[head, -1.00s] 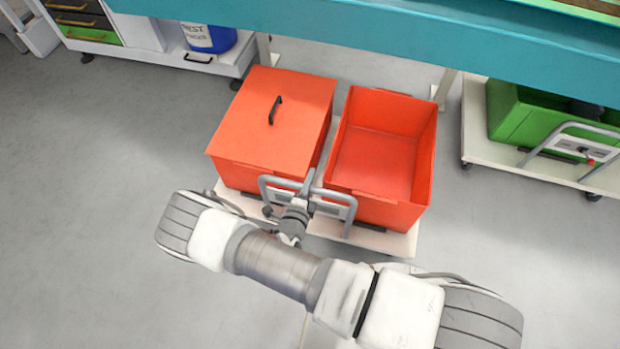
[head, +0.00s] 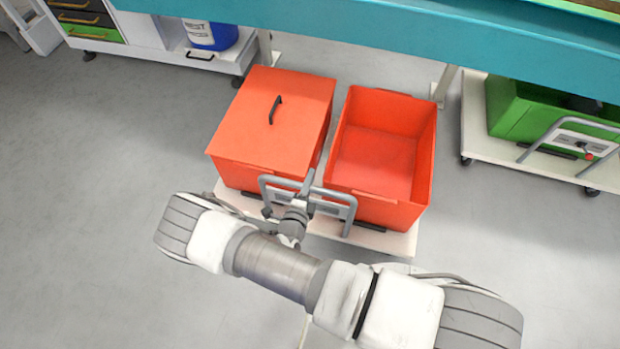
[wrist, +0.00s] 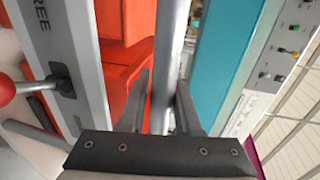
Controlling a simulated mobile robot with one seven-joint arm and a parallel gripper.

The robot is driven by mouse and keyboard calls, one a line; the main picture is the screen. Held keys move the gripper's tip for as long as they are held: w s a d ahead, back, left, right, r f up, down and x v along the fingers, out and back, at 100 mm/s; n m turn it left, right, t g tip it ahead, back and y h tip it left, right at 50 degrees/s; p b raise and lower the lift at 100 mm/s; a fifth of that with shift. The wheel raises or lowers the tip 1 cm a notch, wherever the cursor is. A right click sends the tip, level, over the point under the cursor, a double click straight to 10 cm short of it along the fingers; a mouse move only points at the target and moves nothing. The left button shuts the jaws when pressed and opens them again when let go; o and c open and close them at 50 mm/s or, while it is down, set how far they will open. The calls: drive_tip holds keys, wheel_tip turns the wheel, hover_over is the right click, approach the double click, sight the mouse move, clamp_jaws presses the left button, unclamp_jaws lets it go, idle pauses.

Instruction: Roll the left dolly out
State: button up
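The left dolly (head: 400,243) has a pale deck carrying two orange crates, partly in front of the teal bench. The left crate (head: 262,125) has a lid with a black handle; the right crate (head: 375,165) is open and looks empty. The dolly's grey tube handle (head: 351,212) rises at the near side. My gripper (head: 307,183) is at the middle of this handle. In the wrist view its two fingers (wrist: 164,85) lie on either side of the grey handle bar (wrist: 168,40), shut on it. My arm hides part of the deck's near edge.
The teal bench (head: 400,35) crosses the top, with a leg (head: 443,85) right of the dolly. A second dolly (head: 475,125) with a green crate (head: 520,115) stands at the right. A white drawer unit with a blue tub (head: 212,35) stands upper left. The floor at left is clear.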

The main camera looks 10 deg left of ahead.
drive_tip(key=o, duration=0.3)
drive_tip(key=shift+o, duration=0.2)
drive_tip(key=s+r+p, duration=0.1)
drive_tip(key=s, duration=0.7)
drive_tip(key=s+r+p, duration=0.2)
drive_tip(key=s, duration=0.7)
drive_tip(key=shift+a+r, duration=0.25)
drive_tip(key=shift+a, duration=0.05)
